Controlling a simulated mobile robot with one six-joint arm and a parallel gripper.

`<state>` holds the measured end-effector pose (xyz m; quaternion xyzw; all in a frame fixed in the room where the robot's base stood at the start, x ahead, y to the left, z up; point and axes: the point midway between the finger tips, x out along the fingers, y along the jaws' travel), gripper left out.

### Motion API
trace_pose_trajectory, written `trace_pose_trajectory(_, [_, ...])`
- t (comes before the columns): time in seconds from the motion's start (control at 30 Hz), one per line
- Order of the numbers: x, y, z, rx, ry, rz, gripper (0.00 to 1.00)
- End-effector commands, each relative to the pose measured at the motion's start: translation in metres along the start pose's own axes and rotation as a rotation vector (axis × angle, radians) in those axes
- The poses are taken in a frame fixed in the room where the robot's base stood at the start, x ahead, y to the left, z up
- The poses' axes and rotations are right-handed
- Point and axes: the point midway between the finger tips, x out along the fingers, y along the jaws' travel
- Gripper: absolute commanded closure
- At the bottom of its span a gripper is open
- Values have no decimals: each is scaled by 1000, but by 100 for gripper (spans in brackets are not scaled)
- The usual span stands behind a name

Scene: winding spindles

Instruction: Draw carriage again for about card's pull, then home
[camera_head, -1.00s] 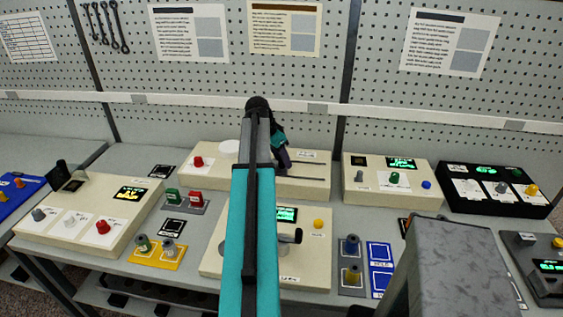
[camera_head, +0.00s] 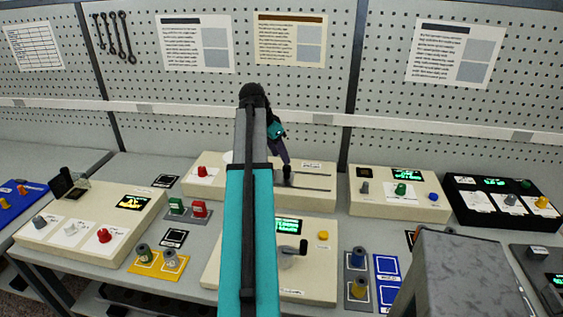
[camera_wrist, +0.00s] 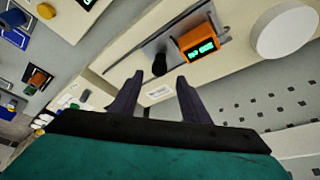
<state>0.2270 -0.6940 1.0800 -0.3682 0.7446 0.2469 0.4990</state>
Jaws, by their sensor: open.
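The carriage unit is a long cream box (camera_head: 325,200) at the back of the bench, with a dark slotted track on top. In the wrist view, a black upright knob (camera_wrist: 160,63), apparently the carriage's handle, stands on the track. My gripper (camera_wrist: 158,79) is open, with its two dark fingers apart and the knob just beyond and between their tips. Contact cannot be told. An orange block with a green display (camera_wrist: 200,45) and a white disc (camera_wrist: 286,28) sit beside the track. In the head view my arm hides part of the box, and my gripper (camera_head: 286,166) is over it.
Other control boxes stand left (camera_head: 90,222) and right (camera_head: 400,197). A red and green switch block (camera_head: 188,208) is nearby. Several sheets hang on the pegboard (camera_head: 290,40).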

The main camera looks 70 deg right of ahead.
Motion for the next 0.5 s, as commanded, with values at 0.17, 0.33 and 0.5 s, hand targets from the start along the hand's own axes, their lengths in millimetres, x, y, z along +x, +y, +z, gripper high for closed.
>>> trace_pose_trajectory(0.17, [-20,0,0,0,1,-1,58])
trace_pose_trajectory(0.33, [-39,0,0,0,0,-1,58])
trace_pose_trajectory(0.5, [-51,0,0,-1,-1,0,58])
